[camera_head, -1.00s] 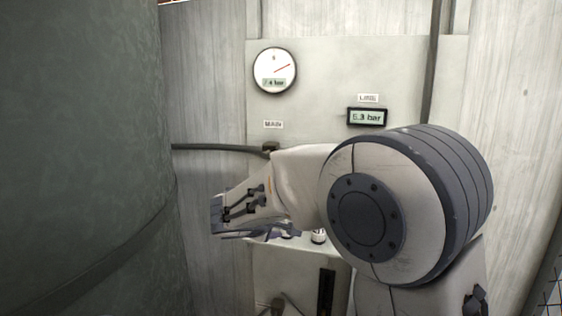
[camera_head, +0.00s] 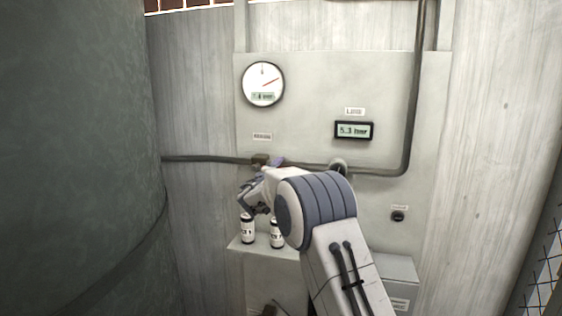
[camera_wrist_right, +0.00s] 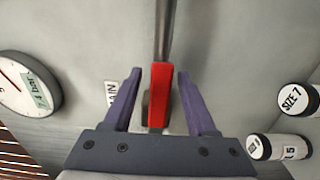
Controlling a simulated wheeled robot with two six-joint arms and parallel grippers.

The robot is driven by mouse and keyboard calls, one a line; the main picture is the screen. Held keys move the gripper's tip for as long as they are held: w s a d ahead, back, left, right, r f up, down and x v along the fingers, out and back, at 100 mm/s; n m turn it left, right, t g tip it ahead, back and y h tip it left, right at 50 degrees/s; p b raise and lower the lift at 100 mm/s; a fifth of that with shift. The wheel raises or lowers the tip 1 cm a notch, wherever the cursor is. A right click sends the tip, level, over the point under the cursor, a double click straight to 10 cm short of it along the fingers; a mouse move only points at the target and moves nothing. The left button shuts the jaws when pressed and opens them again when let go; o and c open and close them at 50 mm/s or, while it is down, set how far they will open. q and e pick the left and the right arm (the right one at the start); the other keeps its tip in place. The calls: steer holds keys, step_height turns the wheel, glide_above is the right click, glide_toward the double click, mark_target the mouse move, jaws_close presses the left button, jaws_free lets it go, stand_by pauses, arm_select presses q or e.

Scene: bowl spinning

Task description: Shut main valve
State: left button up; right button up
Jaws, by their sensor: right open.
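The main valve (camera_head: 260,159) sits on the pipe under the MAIN label (camera_head: 262,136), partly hidden by my right arm. In the right wrist view its red lever (camera_wrist_right: 159,95) lies in line with the dark pipe. My right gripper (camera_wrist_right: 158,75) is open, with one purple finger on each side of the lever and a visible gap to both. In the head view the right gripper (camera_head: 259,182) is at the valve, partly covered by its own wrist. My left gripper is not in view.
A round dial gauge (camera_head: 263,84) and a digital display (camera_head: 354,130) reading 5.3 bar are on the panel (camera_head: 310,75). Two labelled canisters (camera_head: 247,229) (camera_head: 277,233) stand on a shelf below the gripper. A large green tank (camera_head: 75,150) fills the left side.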

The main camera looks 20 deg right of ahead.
steer(key=shift+p+x, duration=0.3)
steer(key=shift+x, duration=0.8)
jaws_close()
stand_by(0.7)
